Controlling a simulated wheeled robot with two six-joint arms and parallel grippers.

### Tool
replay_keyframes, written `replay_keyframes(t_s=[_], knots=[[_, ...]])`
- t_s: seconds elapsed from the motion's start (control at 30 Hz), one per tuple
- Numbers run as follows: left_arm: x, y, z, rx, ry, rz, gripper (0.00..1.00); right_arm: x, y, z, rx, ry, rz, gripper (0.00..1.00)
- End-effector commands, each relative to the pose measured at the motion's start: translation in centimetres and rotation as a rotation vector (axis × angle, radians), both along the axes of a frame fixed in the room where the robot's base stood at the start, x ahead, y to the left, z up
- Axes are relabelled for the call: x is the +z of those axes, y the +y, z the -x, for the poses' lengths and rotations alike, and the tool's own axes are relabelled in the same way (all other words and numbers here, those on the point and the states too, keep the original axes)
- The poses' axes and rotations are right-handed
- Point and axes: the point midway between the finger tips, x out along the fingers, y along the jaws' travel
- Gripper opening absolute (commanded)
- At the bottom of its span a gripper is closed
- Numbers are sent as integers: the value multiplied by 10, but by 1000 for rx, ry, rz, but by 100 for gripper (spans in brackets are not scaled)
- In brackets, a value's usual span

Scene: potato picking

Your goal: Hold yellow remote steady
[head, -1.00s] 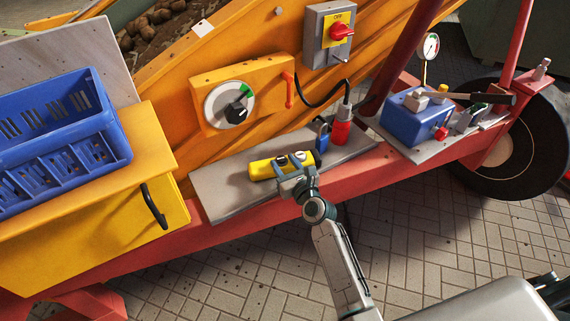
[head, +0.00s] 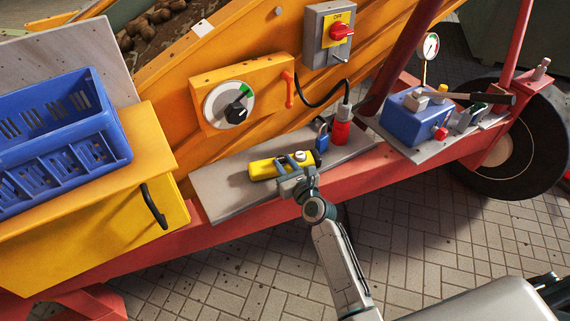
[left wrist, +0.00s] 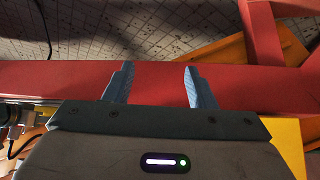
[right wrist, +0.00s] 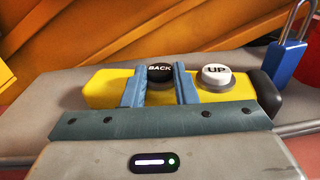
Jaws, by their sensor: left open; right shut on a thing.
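The yellow remote (head: 264,169) lies on the grey shelf (head: 222,191) in the head view. In the right wrist view it (right wrist: 103,89) shows a black BACK button (right wrist: 160,73), a white UP button (right wrist: 216,74) and a black right end. My right gripper (head: 293,162) is shut on the remote, its blue fingers (right wrist: 160,85) lying across it on either side of the BACK button. The fingers hide parts of the yellow body. My left gripper (left wrist: 157,88) is open and empty above a red beam in the left wrist view; it is not seen in the head view.
A blue padlock (head: 321,135) and a red plug (head: 341,131) stand right of the remote. A dial panel (head: 238,105) and a switch box (head: 330,36) are behind. A blue crate (head: 55,135) is at left; a blue box (head: 409,118) is at right.

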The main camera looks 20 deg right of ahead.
Motion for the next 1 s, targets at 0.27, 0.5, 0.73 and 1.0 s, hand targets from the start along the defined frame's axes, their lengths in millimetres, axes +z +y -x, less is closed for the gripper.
replay_keyframes(t_s=[0.27, 0.5, 0.73, 1.0], knots=[[0, 0, 0, 0, 0, 0, 51, 0, 0, 0, 0, 0, 0, 13], [0, 0, 0, 0, -1, 0, 51, 0, 0, 0, 0, 0, 0, 31], [0, 0, 0, 1, 0, 1, 51, 0, 0, 0, 0, 0, 0, 51], [0, 0, 0, 1, 0, 1, 51, 0, -2, 7, 0, 1, 0, 51]])
